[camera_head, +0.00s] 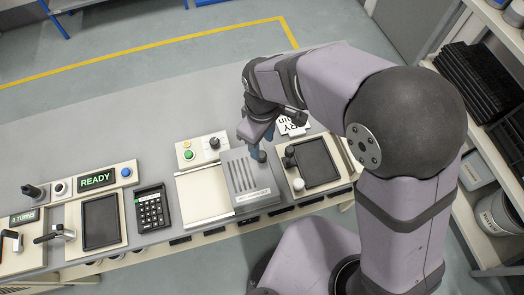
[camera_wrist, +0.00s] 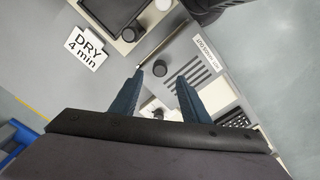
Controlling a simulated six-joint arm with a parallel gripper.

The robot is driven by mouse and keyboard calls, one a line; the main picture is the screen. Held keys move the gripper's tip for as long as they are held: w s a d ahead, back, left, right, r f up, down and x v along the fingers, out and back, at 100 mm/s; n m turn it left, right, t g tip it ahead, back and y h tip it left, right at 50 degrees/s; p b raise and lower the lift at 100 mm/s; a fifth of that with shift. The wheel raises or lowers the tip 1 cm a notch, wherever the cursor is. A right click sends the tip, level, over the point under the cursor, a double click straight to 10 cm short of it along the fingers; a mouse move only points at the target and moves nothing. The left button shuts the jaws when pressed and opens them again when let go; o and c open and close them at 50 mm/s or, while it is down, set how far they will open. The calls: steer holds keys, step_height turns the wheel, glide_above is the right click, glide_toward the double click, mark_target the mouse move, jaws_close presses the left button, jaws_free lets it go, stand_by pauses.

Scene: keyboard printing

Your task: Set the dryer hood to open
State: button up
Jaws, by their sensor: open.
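The dryer hood (camera_head: 243,178) is a grey panel with dark slots and a printed label, on the bench right of centre. It looks flat from above; I cannot tell its exact setting. It also shows in the wrist view (camera_wrist: 190,52). A dark round knob (camera_wrist: 160,68) stands at the hood's edge. My gripper (camera_head: 257,141) is over the hood's far edge, with blue fingers pointing down. In the wrist view my gripper (camera_wrist: 159,78) is open, and the knob shows between its fingertips. I cannot tell whether they touch it.
A cream plate (camera_head: 206,194) lies left of the hood. A control panel (camera_head: 199,154) with coloured buttons and a black knob is behind that plate. A dark-screened unit (camera_head: 318,162) with a black knob stands close on the right. A "DRY 4 min" sign (camera_wrist: 86,47) is nearby.

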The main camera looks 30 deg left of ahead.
mark_target(261, 155)
steer(key=shift+f+p, duration=0.9)
steer(key=shift+f, duration=2.35)
jaws_close()
steer(key=shift+s+a, duration=0.1)
